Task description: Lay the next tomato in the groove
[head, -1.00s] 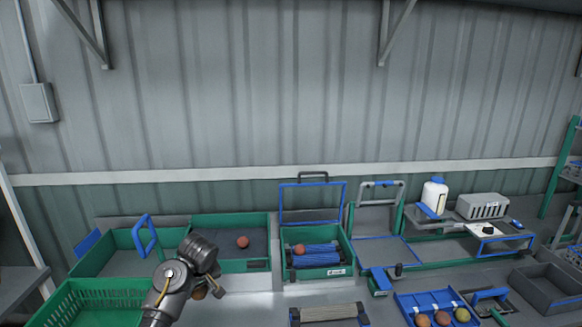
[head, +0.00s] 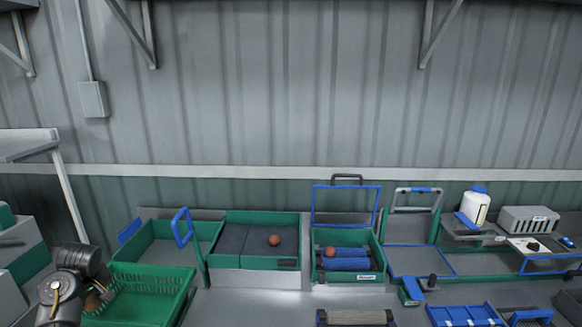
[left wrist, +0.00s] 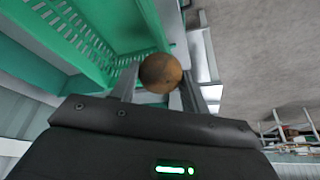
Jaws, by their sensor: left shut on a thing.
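My left gripper (head: 104,296) is at the lower left, by the left end of the perforated green crate (head: 150,283). In the left wrist view it is shut on a brownish tomato (left wrist: 160,73), held between the fingertips. The held tomato is hard to make out in the head view. One orange-red tomato (head: 274,240) lies on the dark mat of a green-walled tray. Another tomato (head: 330,252) rests at the left of the blue rollers (head: 347,264) in a green box. My right gripper is not in view.
An empty-looking green bin (head: 165,250) with a blue handle (head: 181,228) stands behind the crate. A dark slatted piece (head: 355,317) and a blue divided tray (head: 464,315) lie at the front edge. A white bottle (head: 475,205) stands at the right.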

